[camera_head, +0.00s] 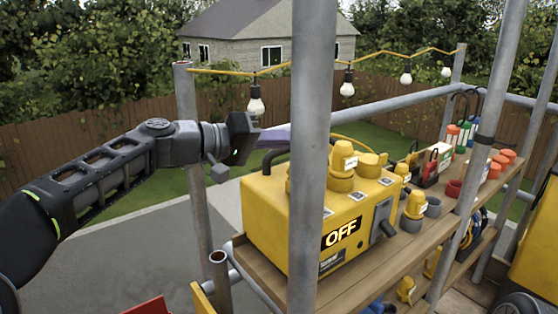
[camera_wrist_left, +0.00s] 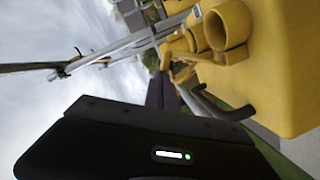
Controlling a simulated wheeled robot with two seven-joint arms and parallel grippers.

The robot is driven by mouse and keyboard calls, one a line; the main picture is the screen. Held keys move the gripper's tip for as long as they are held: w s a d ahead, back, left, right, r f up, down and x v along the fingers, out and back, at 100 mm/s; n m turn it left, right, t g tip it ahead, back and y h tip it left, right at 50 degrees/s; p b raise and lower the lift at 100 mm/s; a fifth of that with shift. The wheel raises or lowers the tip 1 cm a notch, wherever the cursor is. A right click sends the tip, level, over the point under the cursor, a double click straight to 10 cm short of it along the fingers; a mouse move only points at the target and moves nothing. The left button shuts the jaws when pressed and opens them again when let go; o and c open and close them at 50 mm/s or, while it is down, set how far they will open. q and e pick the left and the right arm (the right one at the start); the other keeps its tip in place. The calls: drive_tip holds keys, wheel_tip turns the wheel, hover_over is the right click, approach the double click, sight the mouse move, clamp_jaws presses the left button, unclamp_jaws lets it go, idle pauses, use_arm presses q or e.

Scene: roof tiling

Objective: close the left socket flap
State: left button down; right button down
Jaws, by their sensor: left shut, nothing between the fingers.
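The yellow power box (camera_head: 265,210) stands on the wooden shelf, with an "OFF" display on its front. Yellow round sockets and caps sit on its top; one raised labelled cap (camera_head: 343,158) shows right of the grey pole. The pole hides much of the left socket, so its flap's state is unclear in the head view. In the left wrist view, a round yellow collar (camera_wrist_left: 228,27) on the box faces the camera, its hollow visible. My left gripper (camera_head: 275,138), with purplish fingers, is shut and empty above the box's back left; its fingers also show in the wrist view (camera_wrist_left: 160,92).
The upright grey pole (camera_head: 311,120) stands in front of the box. A black handle (camera_head: 272,158) rises at its back left. Yellow plugs and grey cups (camera_head: 432,207) stand right of the box on the shelf (camera_head: 375,268). A bulb string (camera_head: 255,100) hangs behind.

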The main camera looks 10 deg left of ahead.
use_arm(q)
drive_tip(key=s+d+f+m+b, duration=0.1)
drive_tip(key=m+b, duration=0.1)
drive_tip(key=b, duration=0.2)
drive_tip(key=s+d+f+m+y+b, duration=0.1)
drive_tip(key=s+d+m+b, duration=0.1)
drive_tip(key=b, duration=0.1)
drive_tip(key=s+d+f+m+t+y+b, duration=0.1)
drive_tip(key=f+m+b, duration=0.1)
drive_tip(key=m+b, duration=0.1)
drive_tip(key=shift+s+d+b, duration=0.35)
drive_tip(key=shift+d+b, duration=0.05)
drive_tip(key=shift+b, duration=0.45)
drive_tip(key=shift+s+d+f+m+t+y+b, duration=0.2)
drive_tip(key=shift+f+m+y+b, duration=0.1)
drive_tip(key=shift+m+b, duration=0.25)
drive_tip(key=shift+s+d+f+m+t+y+b, duration=0.15)
drive_tip(key=shift+f+m+t+y+b, duration=0.1)
drive_tip(key=shift+m+b, duration=0.25)
drive_tip(key=shift+r, duration=0.1)
wheel_tip(320, 180, up, 10)
drive_tip(key=p, duration=0.5)
drive_tip(key=shift+p, duration=0.35)
